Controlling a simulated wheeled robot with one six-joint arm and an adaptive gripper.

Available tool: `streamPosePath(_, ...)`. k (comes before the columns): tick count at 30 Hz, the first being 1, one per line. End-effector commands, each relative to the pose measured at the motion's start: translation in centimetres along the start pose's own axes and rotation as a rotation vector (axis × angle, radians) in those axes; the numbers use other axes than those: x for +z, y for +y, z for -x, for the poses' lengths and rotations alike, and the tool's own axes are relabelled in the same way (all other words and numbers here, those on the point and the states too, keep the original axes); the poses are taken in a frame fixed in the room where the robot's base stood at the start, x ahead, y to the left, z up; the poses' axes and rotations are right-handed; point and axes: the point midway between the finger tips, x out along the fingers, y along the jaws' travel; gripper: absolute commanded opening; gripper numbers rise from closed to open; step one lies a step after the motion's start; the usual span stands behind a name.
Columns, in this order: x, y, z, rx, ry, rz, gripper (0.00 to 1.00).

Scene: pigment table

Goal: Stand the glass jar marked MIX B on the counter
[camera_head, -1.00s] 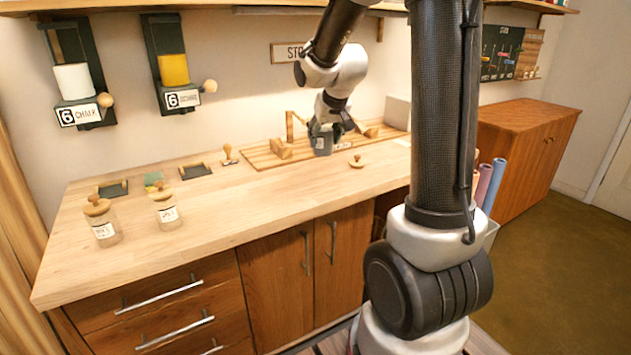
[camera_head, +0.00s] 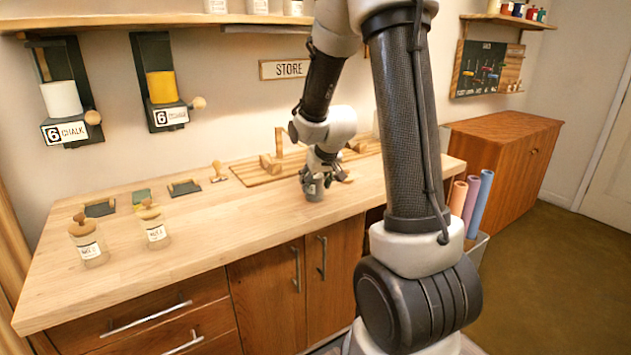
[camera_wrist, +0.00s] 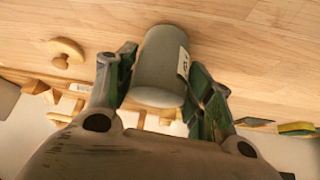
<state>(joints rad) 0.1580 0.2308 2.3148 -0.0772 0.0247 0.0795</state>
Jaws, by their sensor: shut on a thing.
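My gripper (camera_head: 316,172) is shut on a grey jar (camera_wrist: 158,70). The jar also shows in the head view (camera_head: 313,191), low over the counter (camera_head: 270,220) near its front edge; I cannot tell whether its base touches the wood. In the wrist view the fingers (camera_wrist: 160,85) are on either side of the jar, and a white label faces right, too small to read. A round wooden lid (camera_wrist: 66,50) lies on the counter apart from the jar.
Two lidded, labelled jars, one at the far left (camera_head: 88,243) and one beside it (camera_head: 154,227), stand on the counter. A slatted wooden rack (camera_head: 250,175) lies along the back. Bare counter lies between the jars and my gripper.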

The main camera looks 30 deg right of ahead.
Motion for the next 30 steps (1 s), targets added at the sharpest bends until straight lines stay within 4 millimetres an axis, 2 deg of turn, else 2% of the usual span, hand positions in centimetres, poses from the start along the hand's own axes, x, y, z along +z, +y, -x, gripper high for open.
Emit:
streamPosePath(5,0.1,0.0,-0.2,0.000,0.000,0.000,0.18)
streamPosePath(6,0.2,0.0,-0.3,-0.001,-0.001,0.000,0.54)
streamPosePath(9,0.1,0.0,-0.2,-0.001,-0.001,0.000,0.72)
streamPosePath(19,0.1,0.0,-0.2,0.000,0.000,0.000,0.74)
streamPosePath(22,-0.1,0.0,0.4,0.000,0.001,0.000,0.74)
streamPosePath(26,-0.2,0.0,2.6,0.001,0.004,-0.001,0.74)
streamPosePath(30,-0.2,0.0,5.9,0.000,0.006,0.000,0.74)
